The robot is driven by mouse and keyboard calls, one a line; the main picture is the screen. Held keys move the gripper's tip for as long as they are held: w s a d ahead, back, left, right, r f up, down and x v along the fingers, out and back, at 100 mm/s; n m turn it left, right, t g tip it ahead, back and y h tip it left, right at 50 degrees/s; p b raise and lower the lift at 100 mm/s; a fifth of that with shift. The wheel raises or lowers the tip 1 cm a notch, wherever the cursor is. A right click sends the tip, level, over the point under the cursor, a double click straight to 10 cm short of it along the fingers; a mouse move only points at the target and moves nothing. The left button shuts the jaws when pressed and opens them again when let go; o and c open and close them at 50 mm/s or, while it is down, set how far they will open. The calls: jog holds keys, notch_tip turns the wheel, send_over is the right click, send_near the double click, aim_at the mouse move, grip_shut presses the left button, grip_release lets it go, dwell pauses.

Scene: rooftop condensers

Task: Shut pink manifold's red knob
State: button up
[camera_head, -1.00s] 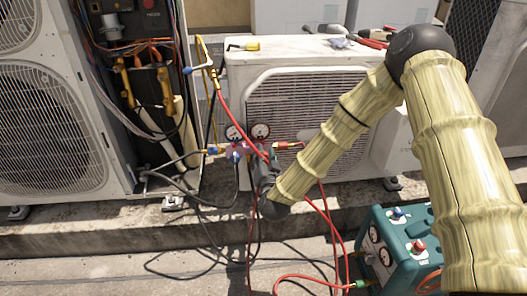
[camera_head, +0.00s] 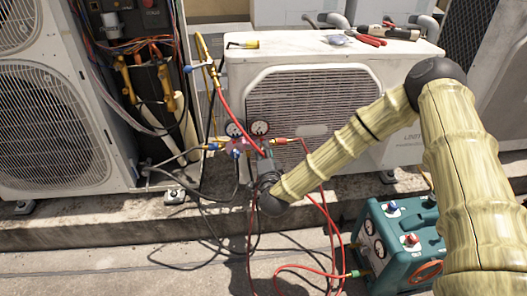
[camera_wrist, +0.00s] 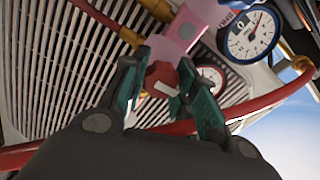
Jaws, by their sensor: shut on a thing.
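The pink manifold (camera_head: 237,144) hangs in front of the white condenser in the head view, with two round gauges above it. In the wrist view the manifold's pink body (camera_wrist: 196,22) is at the top, tilted. The red knob (camera_wrist: 162,77) sits just below it, between my teal fingers. My gripper (camera_wrist: 164,88) is shut on the red knob, one finger on each side of it. In the head view my gripper (camera_head: 267,165) is at the manifold's right end, and the arm hides the red knob.
A gauge (camera_wrist: 253,36) is close to the right finger in the wrist view. A red hose (camera_head: 232,120) crosses the manifold. Several hoses lie on the ground near the teal machine (camera_head: 403,240). Tools lie on the white condenser (camera_head: 290,48).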

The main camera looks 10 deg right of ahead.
jog(key=shift+f+m, duration=0.1)
jog(key=shift+m, duration=0.2)
jog(key=o, duration=1)
jog(key=s, duration=1.2)
